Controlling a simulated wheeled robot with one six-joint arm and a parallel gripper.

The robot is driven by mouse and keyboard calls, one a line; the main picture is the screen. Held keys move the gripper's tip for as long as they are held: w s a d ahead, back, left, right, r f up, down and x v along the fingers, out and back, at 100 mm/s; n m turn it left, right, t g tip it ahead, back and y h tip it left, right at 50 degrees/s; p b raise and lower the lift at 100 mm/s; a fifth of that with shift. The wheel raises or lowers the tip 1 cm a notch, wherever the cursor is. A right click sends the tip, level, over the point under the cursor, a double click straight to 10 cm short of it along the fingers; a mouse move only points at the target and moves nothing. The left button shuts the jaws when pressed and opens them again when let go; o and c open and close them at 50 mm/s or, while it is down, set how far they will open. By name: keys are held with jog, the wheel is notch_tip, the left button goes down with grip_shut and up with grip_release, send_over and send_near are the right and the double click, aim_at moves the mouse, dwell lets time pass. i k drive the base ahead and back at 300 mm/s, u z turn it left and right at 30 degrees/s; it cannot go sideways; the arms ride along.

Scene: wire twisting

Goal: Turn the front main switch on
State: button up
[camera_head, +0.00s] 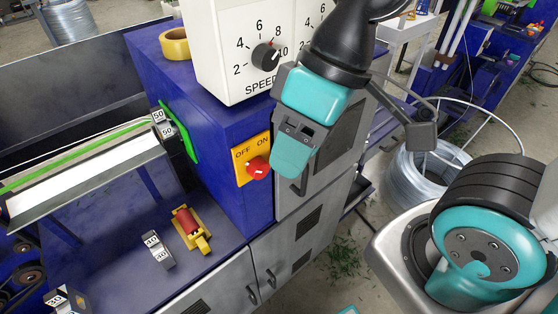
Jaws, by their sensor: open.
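The front main switch is a red rotary knob (258,168) on a yellow-orange plate (243,167) marked OFF at left and ON at right. The plate is on the front of the blue cabinet (223,131). The red knob's exact pointing direction is too small to tell for sure. My gripper (290,163) is teal and black and hangs just right of the knob, in front of the grey panel. It looks apart from the knob. It is open, with nothing seen in it; its far finger is partly hidden.
A white speed box (228,58) with a black dial stands on the cabinet beside a yellow tape roll (175,43). A red and yellow clamp-like part (188,227) and numbered weights (158,249) sit on the lower blue surface. A wire coil (428,173) stands at right.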

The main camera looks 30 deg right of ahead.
aim_at(257, 169)
jog(key=z, duration=0.55)
jog(key=k, duration=1.25)
jog(key=u, duration=0.4)
